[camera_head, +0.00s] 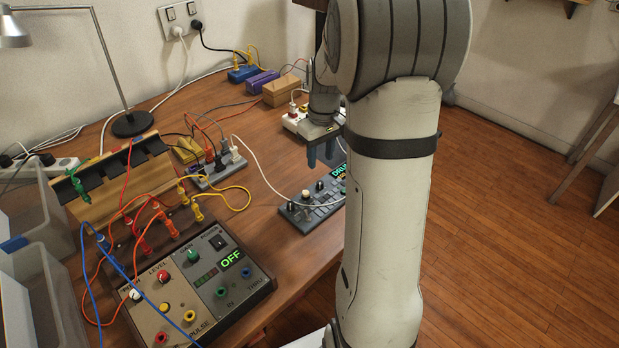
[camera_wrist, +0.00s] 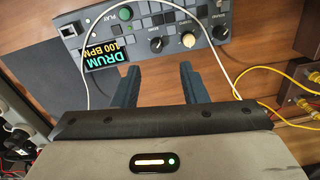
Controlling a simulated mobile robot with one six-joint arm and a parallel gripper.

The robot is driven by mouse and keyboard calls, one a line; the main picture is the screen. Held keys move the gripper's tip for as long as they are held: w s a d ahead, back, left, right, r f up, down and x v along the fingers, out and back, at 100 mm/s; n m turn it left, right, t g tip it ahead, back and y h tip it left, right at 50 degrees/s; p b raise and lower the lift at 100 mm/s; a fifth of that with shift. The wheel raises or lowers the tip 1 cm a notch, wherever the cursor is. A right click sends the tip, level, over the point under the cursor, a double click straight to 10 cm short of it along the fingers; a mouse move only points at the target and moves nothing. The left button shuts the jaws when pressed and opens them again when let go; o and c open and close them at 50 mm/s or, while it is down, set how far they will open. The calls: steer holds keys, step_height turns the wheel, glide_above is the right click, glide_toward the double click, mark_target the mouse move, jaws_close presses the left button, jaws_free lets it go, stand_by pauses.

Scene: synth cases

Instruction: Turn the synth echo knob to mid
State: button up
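The synth (camera_head: 318,208) is a dark grey box on the wooden table, just left of my arm in the head view and partly hidden by it. In the wrist view the synth (camera_wrist: 165,17) lies across the top, with a lit screen (camera_wrist: 107,52) reading "DRUM 100 BPM". Its knobs show there: a black knob (camera_wrist: 156,44), a cream knob (camera_wrist: 189,40) and another black knob (camera_wrist: 220,32). In the head view my gripper (camera_head: 321,154) hangs above and behind the synth.
A white cable (camera_wrist: 88,75) loops over the synth. A box with knobs and an "OFF" screen (camera_head: 231,258) stands at the front left. A grey patch box (camera_head: 220,168), a wooden rack (camera_head: 118,182) and a lamp (camera_head: 132,122) stand further back.

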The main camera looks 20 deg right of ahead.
mark_target(319, 183)
steer(key=shift+w+d+f, duration=0.15)
steer(key=shift+f, duration=0.4)
steer(key=shift+w+d+f, duration=0.1)
steer(key=shift+d+f, duration=0.05)
steer(key=shift+f, duration=0.35)
step_height(319, 183, down, 7)
steer(key=shift+a+r+b, duration=0.1)
steer(key=shift+a+b, duration=0.05)
steer(key=shift+b, duration=0.3)
jaws_close()
steer(key=shift+a, duration=0.1)
